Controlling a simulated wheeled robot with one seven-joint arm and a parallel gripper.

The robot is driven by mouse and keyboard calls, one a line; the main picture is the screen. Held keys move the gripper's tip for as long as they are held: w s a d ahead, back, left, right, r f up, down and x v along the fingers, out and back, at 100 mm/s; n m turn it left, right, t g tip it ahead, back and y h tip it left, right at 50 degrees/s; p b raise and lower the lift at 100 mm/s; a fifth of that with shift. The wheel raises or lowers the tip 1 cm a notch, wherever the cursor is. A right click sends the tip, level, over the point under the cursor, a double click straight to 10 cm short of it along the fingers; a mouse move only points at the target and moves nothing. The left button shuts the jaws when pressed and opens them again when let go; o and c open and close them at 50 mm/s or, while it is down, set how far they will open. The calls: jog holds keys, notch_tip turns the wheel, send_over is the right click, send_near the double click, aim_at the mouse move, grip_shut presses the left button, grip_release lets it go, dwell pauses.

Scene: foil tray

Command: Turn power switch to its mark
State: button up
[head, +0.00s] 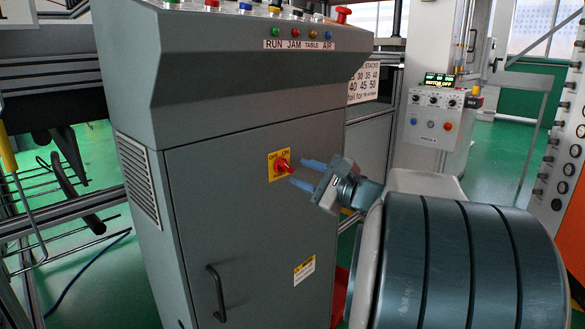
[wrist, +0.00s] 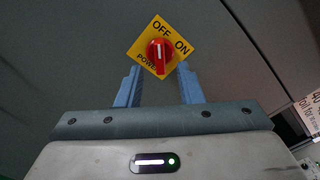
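The power switch is a red knob (head: 283,166) on a yellow plate (head: 273,173) fixed to the grey cabinet door. In the wrist view the plate (wrist: 139,48) reads OFF, ON and POWER and appears tilted. The knob (wrist: 158,64) carries a white line that runs nearly upright in this view, its upper end toward the word OFF. My gripper (head: 298,171) is just to the right of the knob in the head view, its blue fingers pointing at it. In the wrist view my gripper (wrist: 159,72) has its fingers apart, with the knob centred between and ahead of the tips. I see no contact.
The grey cabinet (head: 240,220) has a black door handle (head: 217,293) low down and a sloping control panel (head: 235,45) jutting out above the switch. A white control box (head: 434,118) stands behind on the right. The door around the switch is flat and clear.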

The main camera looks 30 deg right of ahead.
jog(key=p+v, duration=0.1)
jog(key=v, duration=0.8)
jog(key=shift+s, duration=0.15)
jog(key=s+a+r+n+g+y+p, duration=0.1)
jog(key=s+a+n+g+p, duration=0.1)
jog(key=a+n+g+p, duration=0.5)
jog(key=s+a+r+n+g+p, duration=0.1)
jog(key=s+a+n+g+p, duration=0.25)
jog(key=a+p, duration=0.7)
jog(key=s+a+r+n+g+h+p, duration=0.3)
jog(key=s+r+n+h+p, duration=0.3)
jog(key=n+p, duration=0.5)
jog(key=shift+s+r+n+g+h+p, duration=0.25)
jog(key=shift+r+n+g+h+p, duration=0.1)
jog(key=shift+r+n+h, duration=0.25)
